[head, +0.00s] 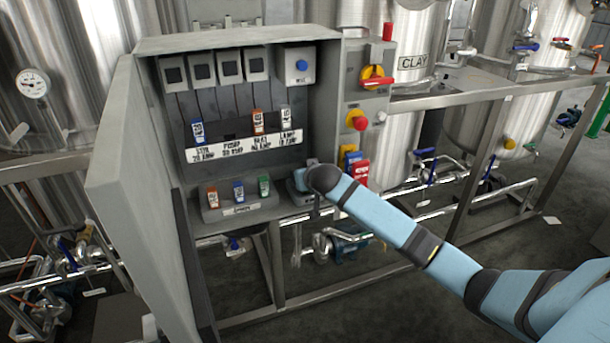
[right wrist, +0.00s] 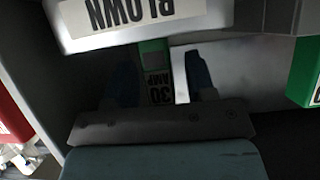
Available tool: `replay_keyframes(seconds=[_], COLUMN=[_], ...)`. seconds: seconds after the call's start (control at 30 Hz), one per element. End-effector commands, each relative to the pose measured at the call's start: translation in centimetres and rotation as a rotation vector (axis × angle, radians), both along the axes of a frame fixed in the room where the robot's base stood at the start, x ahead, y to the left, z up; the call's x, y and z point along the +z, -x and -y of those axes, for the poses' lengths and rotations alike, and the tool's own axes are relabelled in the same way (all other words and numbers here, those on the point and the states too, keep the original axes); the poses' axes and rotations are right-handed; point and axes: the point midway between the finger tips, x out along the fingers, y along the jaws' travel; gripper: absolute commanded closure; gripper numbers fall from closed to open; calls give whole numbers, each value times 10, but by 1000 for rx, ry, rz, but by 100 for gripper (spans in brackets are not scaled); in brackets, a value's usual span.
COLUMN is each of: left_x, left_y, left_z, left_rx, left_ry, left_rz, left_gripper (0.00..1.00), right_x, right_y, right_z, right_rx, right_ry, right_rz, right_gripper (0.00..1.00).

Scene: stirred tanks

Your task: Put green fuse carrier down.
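A green fuse carrier marked 30 AMP (right wrist: 153,72) stands between the fingers of my right gripper (right wrist: 163,85) in the right wrist view. The left-hand finger is close against it; a bright strip shows between it and the other finger, so the gripper looks slightly open around it. The carrier is at the tray labelled BLOWN (right wrist: 130,18). In the head view my right gripper (head: 303,181) is low in the cabinet's right side, and the arm hides most of that tray and the carrier. My left gripper is not in view.
The cabinet door (head: 130,200) stands open at left. Padlock-like red and blue items (head: 356,168) hang at right.

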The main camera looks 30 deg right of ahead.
Motion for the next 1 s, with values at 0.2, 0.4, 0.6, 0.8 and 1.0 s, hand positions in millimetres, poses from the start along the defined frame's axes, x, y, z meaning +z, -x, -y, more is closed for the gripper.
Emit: replay_keyframes(seconds=[0.2,0.4,0.6,0.8,1.0], left_x=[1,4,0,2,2], left_y=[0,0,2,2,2], left_z=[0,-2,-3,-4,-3], left_rx=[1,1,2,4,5], left_ry=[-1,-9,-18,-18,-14], left_rz=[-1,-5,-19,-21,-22], left_gripper=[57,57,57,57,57], right_x=[6,24,45,58,31], right_y=[4,36,73,96,116], right_z=[-1,-9,-18,-23,-44], right_rx=[1,1,1,0,54], right_ry=[1,0,0,-1,-2], right_rz=[1,0,0,0,-27], right_gripper=[49,49,49,49,49])
